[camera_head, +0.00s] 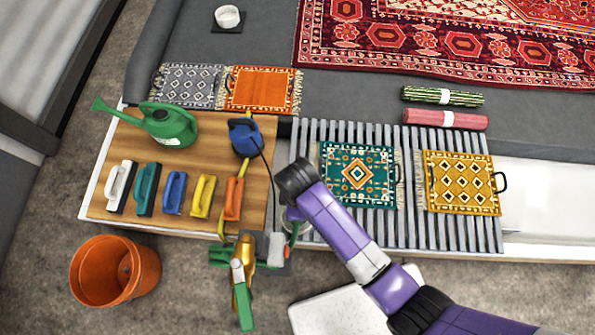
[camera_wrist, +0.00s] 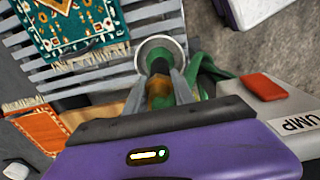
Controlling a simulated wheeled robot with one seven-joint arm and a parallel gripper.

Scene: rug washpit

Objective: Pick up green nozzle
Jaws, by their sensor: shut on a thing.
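The fingers partly cover the nozzle, and the gripper is hard to make out in the head view.
A grey pump box (camera_wrist: 292,110) with a red top and a green hose (camera_wrist: 213,74) are close by. An orange bucket (camera_head: 135,272) stands on the floor. A slatted rack (camera_head: 408,150) bears rugs.

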